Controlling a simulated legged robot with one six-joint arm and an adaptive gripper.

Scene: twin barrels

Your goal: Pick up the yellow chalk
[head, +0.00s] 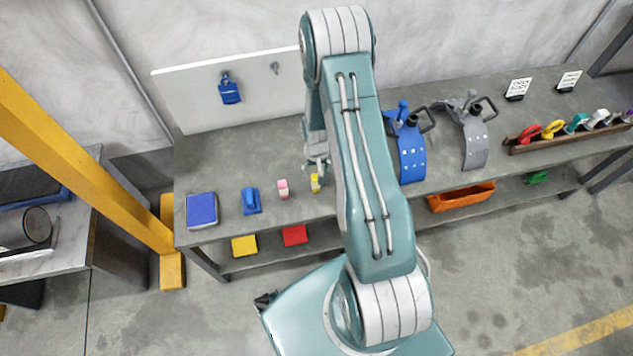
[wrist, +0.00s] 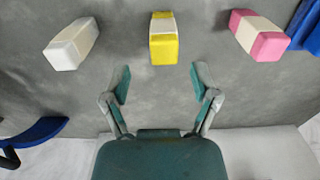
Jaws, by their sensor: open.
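The yellow chalk (wrist: 163,48) is a small block with a pale band around it, lying on the grey workbench. In the wrist view it is ahead of my gripper (wrist: 161,90), roughly centred between the two fingertips and just beyond them. My gripper is open and empty, apart from the chalk. In the head view the yellow chalk (head: 315,183) lies near the front edge of the bench, with my gripper (head: 317,165) just behind or above it.
A pink chalk (wrist: 258,35) and a white chalk (wrist: 71,43) lie on either side. On the bench (head: 240,165) are a blue eraser (head: 250,200), a blue pad (head: 201,209), a blue curved part (head: 409,150) and a grey one (head: 474,140). A white board (head: 180,100) stands behind.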

